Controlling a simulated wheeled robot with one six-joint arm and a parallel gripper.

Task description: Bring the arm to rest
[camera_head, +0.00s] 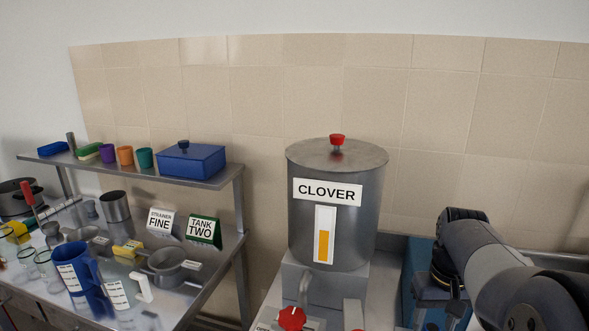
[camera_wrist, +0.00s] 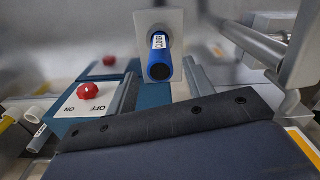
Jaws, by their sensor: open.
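My arm is at the right of the head view, bent down beside the tank. My gripper (camera_head: 436,318) points down there, with its fingertips cut off or hard to make out. In the wrist view my gripper (camera_wrist: 160,70) is open, its two grey fingers apart. A blue cylinder labelled CLOVER (camera_wrist: 159,58) on a pale plate shows beyond and between the fingers. I see nothing clearly held. The steel tank labelled CLOVER (camera_head: 335,220) stands left of the arm, with a red-knobbed lid and a yellow level strip.
A red knob (camera_wrist: 87,90) sits on a white OFF plate left of the fingers. A blue box (camera_head: 418,262) stands close behind my gripper. At left, a bench (camera_head: 205,278) holds jugs, pots and signs under a shelf (camera_head: 200,182) with cups and a blue box.

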